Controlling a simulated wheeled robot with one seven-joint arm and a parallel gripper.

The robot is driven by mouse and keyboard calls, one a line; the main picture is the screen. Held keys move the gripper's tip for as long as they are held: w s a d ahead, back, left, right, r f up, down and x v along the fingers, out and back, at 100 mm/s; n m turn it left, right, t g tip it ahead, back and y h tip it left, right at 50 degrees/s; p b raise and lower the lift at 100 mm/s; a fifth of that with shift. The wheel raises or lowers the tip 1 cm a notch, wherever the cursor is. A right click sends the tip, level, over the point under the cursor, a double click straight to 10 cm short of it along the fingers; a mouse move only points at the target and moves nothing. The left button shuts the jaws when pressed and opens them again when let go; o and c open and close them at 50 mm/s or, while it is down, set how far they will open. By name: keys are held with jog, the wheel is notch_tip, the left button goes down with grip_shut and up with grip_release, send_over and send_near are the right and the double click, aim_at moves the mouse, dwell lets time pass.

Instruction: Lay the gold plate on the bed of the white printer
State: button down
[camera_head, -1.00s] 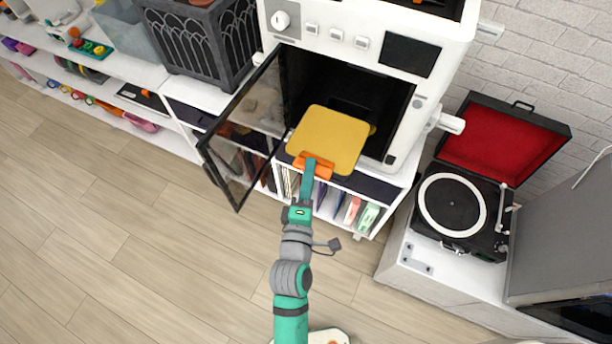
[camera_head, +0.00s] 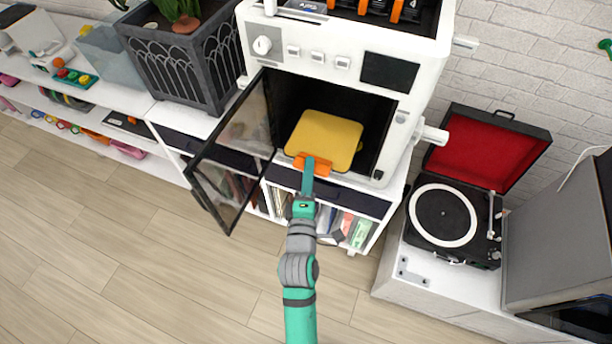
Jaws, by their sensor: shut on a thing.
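The gold plate (camera_head: 325,139) is a flat square with rounded corners. Its far part is in the front opening of the white printer (camera_head: 332,47). My gripper (camera_head: 312,160) is shut on the plate's near edge, where an orange piece shows. The printer's dark glass door (camera_head: 232,150) stands open to the left. The printer's inside is dark, and its bed is hidden behind the plate, so I cannot tell whether the plate touches it.
The printer stands on a white shelf unit with books (camera_head: 351,228) below. A dark planter (camera_head: 186,60) is to its left. A record player (camera_head: 447,215) with a raised red lid stands to the right. The wooden floor (camera_head: 150,270) in front is clear.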

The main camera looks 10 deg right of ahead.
aim_at(329, 129)
jog(key=shift+w+d, duration=1.5)
jog(key=shift+w, duration=0.7)
jog(key=shift+w+d, duration=1.5)
jog(key=shift+w, duration=0.7)
jog(key=shift+w+d, duration=1.5)
jog(key=shift+w, duration=0.7)
jog(key=shift+f, duration=1.2)
jog(key=shift+c, duration=2)
grip_release()
jog(key=shift+f, duration=0.7)
jog(key=shift+s+a+f, duration=0.15)
jog(key=shift+s+a, duration=0.1)
jog(key=shift+s, duration=0.1)
jog(key=shift+s+a, duration=0.8)
jog(key=shift+s, duration=0.35)
